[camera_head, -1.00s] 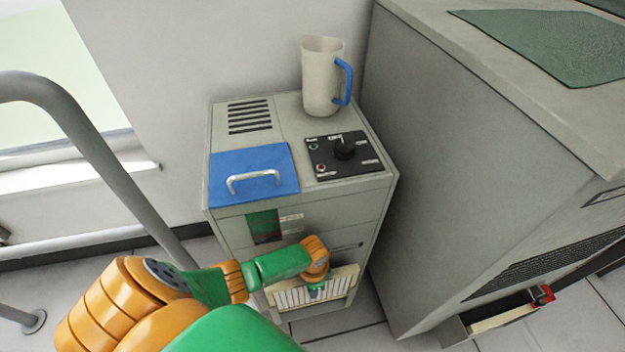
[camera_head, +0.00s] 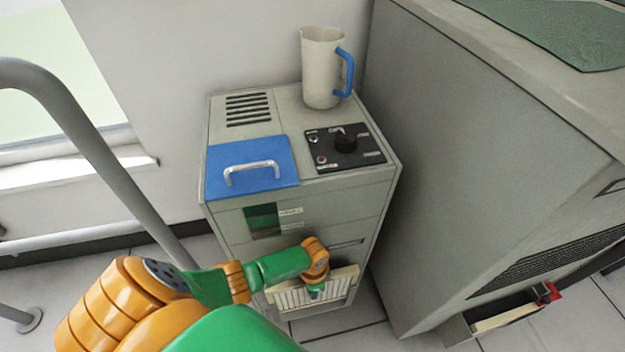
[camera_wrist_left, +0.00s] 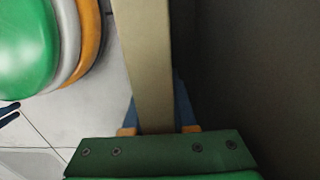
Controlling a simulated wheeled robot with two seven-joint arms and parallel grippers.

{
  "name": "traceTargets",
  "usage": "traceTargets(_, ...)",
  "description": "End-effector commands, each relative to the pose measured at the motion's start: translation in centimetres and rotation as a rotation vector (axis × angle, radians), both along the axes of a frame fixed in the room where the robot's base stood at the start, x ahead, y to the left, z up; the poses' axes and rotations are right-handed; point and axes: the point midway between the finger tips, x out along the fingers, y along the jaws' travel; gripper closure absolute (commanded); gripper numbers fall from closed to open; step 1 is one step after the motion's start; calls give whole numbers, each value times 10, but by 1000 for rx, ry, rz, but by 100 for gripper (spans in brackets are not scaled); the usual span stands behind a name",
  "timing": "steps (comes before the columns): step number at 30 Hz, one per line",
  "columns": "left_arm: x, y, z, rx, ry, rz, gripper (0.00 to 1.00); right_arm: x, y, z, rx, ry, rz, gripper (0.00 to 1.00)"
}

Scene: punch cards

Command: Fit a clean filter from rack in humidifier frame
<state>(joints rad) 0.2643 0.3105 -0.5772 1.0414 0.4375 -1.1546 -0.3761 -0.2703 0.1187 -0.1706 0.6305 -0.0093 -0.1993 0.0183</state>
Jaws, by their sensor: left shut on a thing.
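The grey humidifier cabinet (camera_head: 345,212) stands against the wall, with a blue lid (camera_head: 225,180) and a dark control panel on top. My left gripper (camera_head: 316,289) is low at its front, partly hidden by its own wrist. It is shut on a filter with white pleats and a cream frame (camera_head: 342,283). In the left wrist view the left gripper (camera_wrist_left: 159,130) has its orange fingertips on both sides of the filter's beige edge (camera_wrist_left: 145,60). The filter is at the cabinet's lower front; I cannot tell whether it sits inside the frame. My right gripper is not in view. I cannot make out a rack.
A white jug with a blue handle (camera_head: 320,70) stands on the cabinet's back right. A large grey unit (camera_head: 450,150) is close on the right, with an open low tray (camera_head: 505,318) with a red part. A grey rail (camera_head: 95,150) runs at left.

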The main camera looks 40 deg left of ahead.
Motion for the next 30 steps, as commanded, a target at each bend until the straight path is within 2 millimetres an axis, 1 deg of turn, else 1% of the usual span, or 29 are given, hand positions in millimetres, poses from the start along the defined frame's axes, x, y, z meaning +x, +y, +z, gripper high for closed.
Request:
traceTargets(14, 0, 0, -20, 0, 0, 0, 100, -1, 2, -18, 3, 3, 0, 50)
traceTargets(15, 0, 0, -21, 0, 0, 0, 73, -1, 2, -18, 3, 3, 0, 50)
traceTargets(17, 0, 0, -19, 0, 0, 0, 56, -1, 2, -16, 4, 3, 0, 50)
traceTargets(18, 0, 0, -19, 0, 0, 0, 46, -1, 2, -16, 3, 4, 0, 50)
traceTargets(19, 0, 0, -19, 0, 0, 0, 40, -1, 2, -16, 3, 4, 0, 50)
traceTargets(25, 0, 0, -19, 0, 0, 0, 40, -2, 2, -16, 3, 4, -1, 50)
traceTargets(28, 0, 0, -19, 0, 0, 0, 13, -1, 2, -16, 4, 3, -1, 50)
traceTargets(29, 0, 0, -19, 0, 0, 0, 10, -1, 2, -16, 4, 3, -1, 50)
traceTargets(30, 0, 0, -19, 0, 0, 0, 10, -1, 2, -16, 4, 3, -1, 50)
